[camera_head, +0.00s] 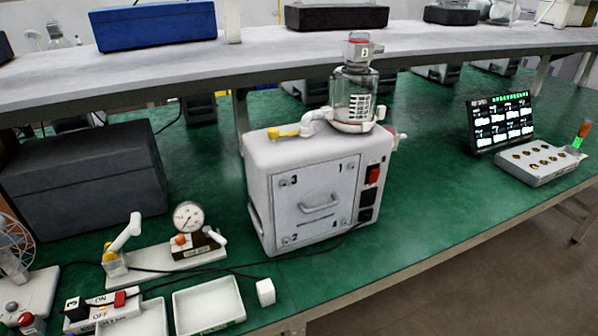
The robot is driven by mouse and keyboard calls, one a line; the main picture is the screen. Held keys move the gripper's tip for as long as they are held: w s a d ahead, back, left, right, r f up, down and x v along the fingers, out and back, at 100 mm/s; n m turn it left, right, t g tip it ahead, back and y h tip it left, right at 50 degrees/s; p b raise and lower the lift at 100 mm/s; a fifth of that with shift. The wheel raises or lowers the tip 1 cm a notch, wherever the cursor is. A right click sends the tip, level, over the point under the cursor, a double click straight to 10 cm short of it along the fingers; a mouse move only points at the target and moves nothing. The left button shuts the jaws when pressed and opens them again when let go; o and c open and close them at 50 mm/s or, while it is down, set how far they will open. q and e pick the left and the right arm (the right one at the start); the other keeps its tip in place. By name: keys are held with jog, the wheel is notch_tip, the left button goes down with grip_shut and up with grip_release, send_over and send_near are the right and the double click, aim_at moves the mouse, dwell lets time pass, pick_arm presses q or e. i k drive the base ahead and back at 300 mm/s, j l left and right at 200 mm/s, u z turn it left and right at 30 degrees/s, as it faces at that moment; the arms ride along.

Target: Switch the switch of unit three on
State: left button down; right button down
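A white pump unit (315,180) stands on the green bench, with a clear canister (354,97) on top. A small tag (364,51) at the canister's top carries a digit too small to read surely. The unit's front panel has a handle and corner numbers. A red rocker switch (373,175) sits at the right of its front, above black sockets; its position is unclear. At the lower left, a white plate (98,314) marked ON and OFF carries a black block (75,309) with a white mark like a 3, and a red piece (119,298). Neither gripper is in view.
A gauge stand (188,230) and white trays (208,304) lie at the front left, with a small white cube (265,291) beside them. A dark case (88,180) stands behind. A lit screen (500,123) and button box (540,160) stand right. The bench between is clear.

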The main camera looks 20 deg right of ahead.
aim_at(375, 174)
jog(key=z, duration=1.3)
